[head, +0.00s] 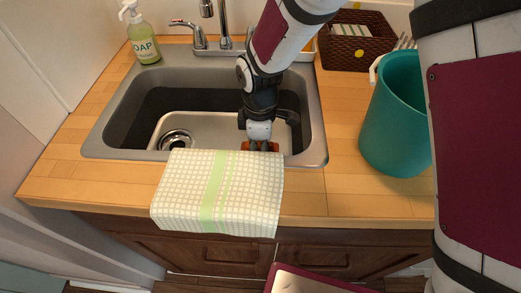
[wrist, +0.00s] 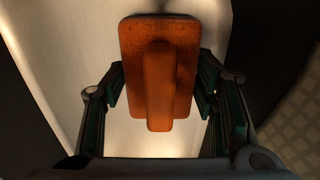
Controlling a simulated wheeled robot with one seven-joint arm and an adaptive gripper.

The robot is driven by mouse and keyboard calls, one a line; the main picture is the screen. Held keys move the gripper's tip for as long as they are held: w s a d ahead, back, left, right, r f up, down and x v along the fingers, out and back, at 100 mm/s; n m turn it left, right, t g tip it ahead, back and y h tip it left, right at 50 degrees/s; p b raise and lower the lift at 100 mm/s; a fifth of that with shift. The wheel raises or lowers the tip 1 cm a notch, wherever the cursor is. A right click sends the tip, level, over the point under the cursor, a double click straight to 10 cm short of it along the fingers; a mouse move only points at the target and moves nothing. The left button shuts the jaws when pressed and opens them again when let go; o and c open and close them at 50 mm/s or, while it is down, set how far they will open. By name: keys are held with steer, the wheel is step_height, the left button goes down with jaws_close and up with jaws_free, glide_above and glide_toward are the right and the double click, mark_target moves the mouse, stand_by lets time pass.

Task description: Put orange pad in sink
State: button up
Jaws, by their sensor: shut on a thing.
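The orange pad (wrist: 184,72) has a broad flat part and a raised handle-like ridge facing the wrist camera. My gripper (wrist: 160,92) is shut on it, with a finger on each side of the pad. In the head view the orange pad (head: 260,146) shows only as a small strip below my gripper (head: 259,135), at the sink's front right, just behind the towel. The sink (head: 322,130) is grey metal with a pale basin and a drain at its left. Whether the pad touches the basin is hard to tell.
A checked towel (head: 190,195) hangs over the counter's front edge. A teal bucket (head: 385,130) stands right of the sink. A soap bottle (head: 143,40), a faucet (head: 223,25) and a brown basket (head: 345,52) are at the back. The basin's left side is clear.

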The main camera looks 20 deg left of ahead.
steer(key=shift+f, duration=0.6)
steer(key=shift+f, duration=0.1)
steer(key=o, duration=1.4)
step_height(320, 180, up, 12)
steer(key=shift+r+p, duration=0.15)
steer(key=shift+p, duration=0.35)
